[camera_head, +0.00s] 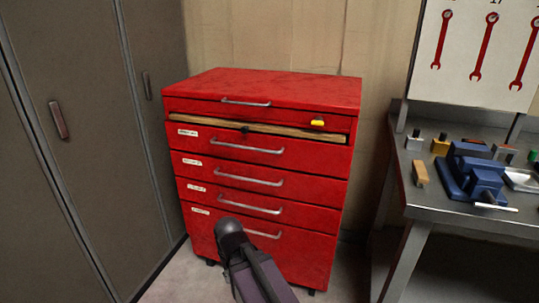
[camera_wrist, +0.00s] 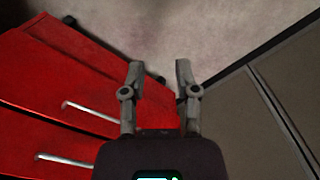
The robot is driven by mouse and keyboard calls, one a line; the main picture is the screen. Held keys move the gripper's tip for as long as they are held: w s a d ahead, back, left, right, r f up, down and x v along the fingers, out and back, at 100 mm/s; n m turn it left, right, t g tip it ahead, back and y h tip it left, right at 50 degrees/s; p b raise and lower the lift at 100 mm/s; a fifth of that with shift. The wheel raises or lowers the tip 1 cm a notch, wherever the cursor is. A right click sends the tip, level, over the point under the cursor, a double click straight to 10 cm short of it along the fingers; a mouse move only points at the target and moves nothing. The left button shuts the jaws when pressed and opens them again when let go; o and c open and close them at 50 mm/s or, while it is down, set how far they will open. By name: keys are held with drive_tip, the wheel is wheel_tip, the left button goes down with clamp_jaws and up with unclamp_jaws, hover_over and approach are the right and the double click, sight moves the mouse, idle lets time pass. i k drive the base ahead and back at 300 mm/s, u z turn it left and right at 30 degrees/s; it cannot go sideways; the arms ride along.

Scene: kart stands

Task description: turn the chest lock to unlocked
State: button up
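The red chest (camera_head: 268,84) stands against the back wall in the head view, with several drawers and silver handles. A small yellow piece (camera_head: 317,122), which looks like the lock's knob, sits at the upper right of its front, lying roughly level. Its lock marking is too small to read. A small dark piece (camera_head: 245,129) sits at the front's middle. In the wrist view, my gripper (camera_wrist: 160,73) is open and empty, over the floor beside the chest's red drawers (camera_wrist: 50,70). The lock is not in the wrist view. My dark arm shows low in the head view, before the lower drawers.
A wooden strip (camera_head: 215,124) runs across the chest under its top section. Grey lockers (camera_head: 80,150) stand close on the left. A metal workbench (camera_head: 435,208) with a blue vise (camera_head: 478,172) is at the right. Red wrenches (camera_head: 484,47) show on a board above it.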

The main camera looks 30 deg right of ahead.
sight(318, 123)
drive_tip(key=z, duration=0.05)
drive_tip(key=k, duration=1.35)
drive_tip(key=u, duration=0.25)
drive_tip(key=i, duration=0.85)
